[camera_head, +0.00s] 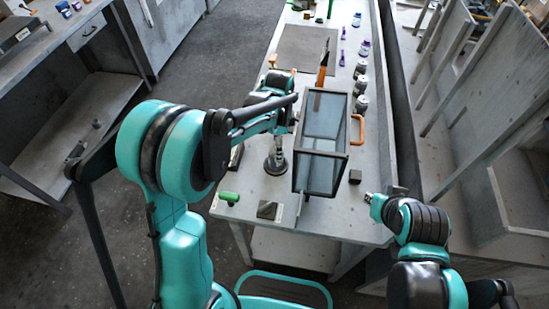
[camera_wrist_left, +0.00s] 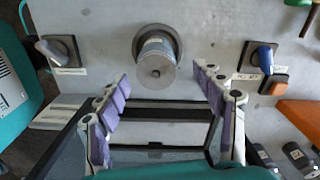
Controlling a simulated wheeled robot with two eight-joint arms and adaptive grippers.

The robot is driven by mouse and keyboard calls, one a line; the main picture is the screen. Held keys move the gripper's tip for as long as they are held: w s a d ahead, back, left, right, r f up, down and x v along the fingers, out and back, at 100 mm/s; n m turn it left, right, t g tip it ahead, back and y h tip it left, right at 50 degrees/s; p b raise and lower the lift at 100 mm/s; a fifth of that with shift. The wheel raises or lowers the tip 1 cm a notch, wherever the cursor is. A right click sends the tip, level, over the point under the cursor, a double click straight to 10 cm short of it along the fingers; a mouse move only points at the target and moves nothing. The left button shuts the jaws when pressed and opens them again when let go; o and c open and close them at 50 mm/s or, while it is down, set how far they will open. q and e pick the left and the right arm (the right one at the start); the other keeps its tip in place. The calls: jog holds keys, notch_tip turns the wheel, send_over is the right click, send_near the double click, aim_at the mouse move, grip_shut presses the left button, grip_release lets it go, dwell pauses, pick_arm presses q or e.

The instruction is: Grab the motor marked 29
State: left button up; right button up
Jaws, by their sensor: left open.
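Several grey motors (camera_head: 361,103) stand in a row along the right side of the bench. Two dark cylinders also show at the lower right of the left wrist view (camera_wrist_left: 294,154). No number 29 is legible, so I cannot tell which one bears it. My left gripper (camera_wrist_left: 163,80) is open, its purple-padded fingers apart with nothing held between them. A silver cylinder on a round base (camera_wrist_left: 156,58) shows beyond the fingertips, between them in the picture. In the head view, the left fingertips are hard to make out. My right gripper (camera_head: 378,199) is at the bench's right front; its jaws are unclear.
A dark-framed box with clear panels (camera_head: 319,174) stands mid-bench, close to my left arm. An orange handle (camera_head: 358,130) is on its right. A blue-handled switch (camera_wrist_left: 264,58) and an orange button (camera_wrist_left: 273,85) sit on the bench. A grey mat (camera_head: 304,48) lies farther back.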

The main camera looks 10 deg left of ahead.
pick_arm(q)
jog(key=f+b, duration=0.1)
jog(key=f, duration=0.2)
jog(key=f+b, duration=0.2)
jog(key=f, duration=0.2)
jog(key=shift+s+a, duration=0.2)
jog(key=shift+r, duration=0.1)
jog(key=c, duration=1.6)
